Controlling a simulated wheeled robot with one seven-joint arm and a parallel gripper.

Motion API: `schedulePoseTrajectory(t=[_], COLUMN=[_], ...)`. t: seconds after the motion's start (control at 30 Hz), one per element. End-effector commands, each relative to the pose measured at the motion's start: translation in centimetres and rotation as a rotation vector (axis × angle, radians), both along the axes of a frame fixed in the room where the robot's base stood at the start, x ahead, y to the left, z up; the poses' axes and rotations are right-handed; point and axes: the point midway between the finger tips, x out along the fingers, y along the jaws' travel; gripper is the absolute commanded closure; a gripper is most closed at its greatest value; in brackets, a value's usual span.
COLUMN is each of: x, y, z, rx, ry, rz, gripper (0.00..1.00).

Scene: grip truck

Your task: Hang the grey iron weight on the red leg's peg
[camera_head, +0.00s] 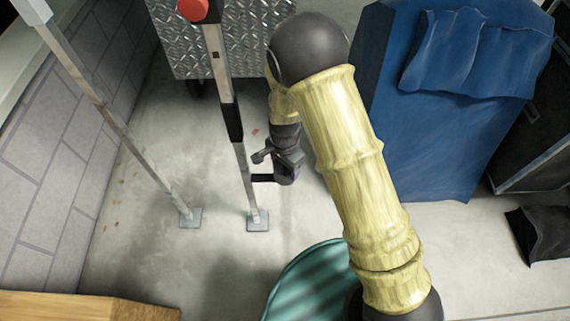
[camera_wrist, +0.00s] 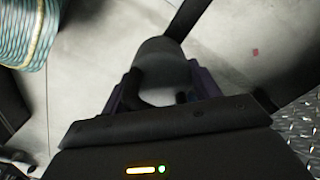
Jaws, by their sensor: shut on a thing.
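The red leg (camera_head: 222,70) is a grey-white pole with a red knob on top and a black band, standing on a small square foot. My gripper (camera_head: 275,172) is beside its lower part, on the right. A short dark bar lies between the leg and my gripper; I cannot tell if it is the peg or a finger. In the wrist view my gripper (camera_wrist: 165,78) is shut on the grey iron weight (camera_wrist: 162,52), a smooth rounded grey form between the fingers. The weight is not clear in the head view. I cannot tell whether it touches the peg.
Another pole (camera_head: 118,125) stands to the left near a block wall. A diamond-plate metal box (camera_head: 225,45) is behind. A blue padded cover (camera_head: 430,120) stands right. A teal ribbed round thing (camera_head: 310,283) is at the front. Concrete floor lies bare around the poles' feet.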

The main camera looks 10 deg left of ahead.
Motion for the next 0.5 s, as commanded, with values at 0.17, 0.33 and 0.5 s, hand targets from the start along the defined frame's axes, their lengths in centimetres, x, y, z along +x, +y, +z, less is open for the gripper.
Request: schedulePoseTrajectory(t=[0.17,0.33,0.5], x=[0.10,0.09,0.05], y=[0.07,0.06,0.04], z=[0.06,0.02,-0.02], rx=[0.002,0.002,0.001], ry=[-0.002,-0.002,-0.002], rz=[0.000,0.000,0.000], gripper=[1.00,0.33,0.13])
